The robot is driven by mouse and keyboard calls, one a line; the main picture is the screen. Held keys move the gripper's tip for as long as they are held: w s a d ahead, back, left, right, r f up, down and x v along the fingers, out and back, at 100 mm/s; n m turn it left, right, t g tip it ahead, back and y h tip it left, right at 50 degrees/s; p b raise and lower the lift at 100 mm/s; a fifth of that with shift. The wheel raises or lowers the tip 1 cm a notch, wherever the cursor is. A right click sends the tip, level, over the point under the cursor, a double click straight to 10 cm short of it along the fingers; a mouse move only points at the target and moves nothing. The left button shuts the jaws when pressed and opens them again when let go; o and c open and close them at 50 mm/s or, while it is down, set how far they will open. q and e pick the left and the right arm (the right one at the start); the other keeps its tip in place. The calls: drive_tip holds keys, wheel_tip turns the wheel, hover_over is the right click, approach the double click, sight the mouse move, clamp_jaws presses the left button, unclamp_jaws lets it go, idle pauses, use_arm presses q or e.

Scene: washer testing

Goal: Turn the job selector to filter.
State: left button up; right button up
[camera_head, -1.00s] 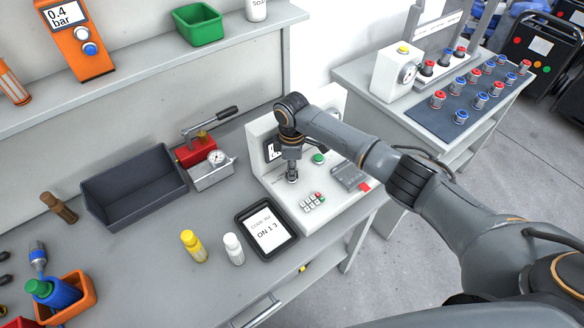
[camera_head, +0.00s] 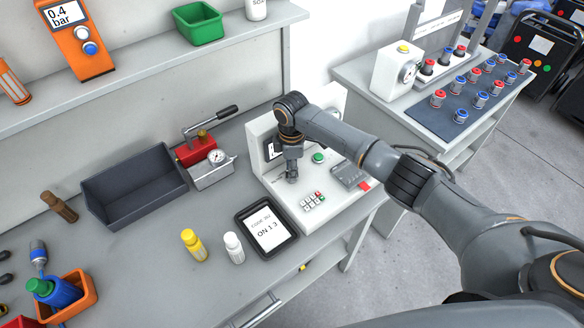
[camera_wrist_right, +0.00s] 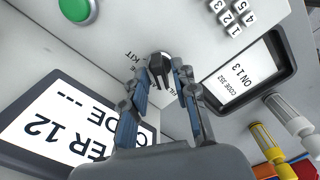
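The job selector (camera_wrist_right: 160,69) is a small black knob on the white panel of the test unit (camera_head: 338,199). The right wrist view shows it between the two fingertips of my right gripper (camera_wrist_right: 161,72). The fingers are closed in on both sides of it and appear to touch it. Printed labels lie around it; "KIT" is readable, and another beginning "FIL" is partly covered by a finger. Which label the knob points at is unclear. In the head view my right gripper (camera_head: 291,174) points down at the panel, hiding the knob. My left gripper is not seen.
Beside the knob are a screen (camera_wrist_right: 62,118) with "ER 12" partly readable, a green button (camera_head: 318,158) and a keypad (camera_head: 313,201).

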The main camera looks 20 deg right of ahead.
drive_tip(key=shift+r, duration=0.1)
wheel_tip(320, 180, up, 12)
idle(0.6)
idle(0.4)
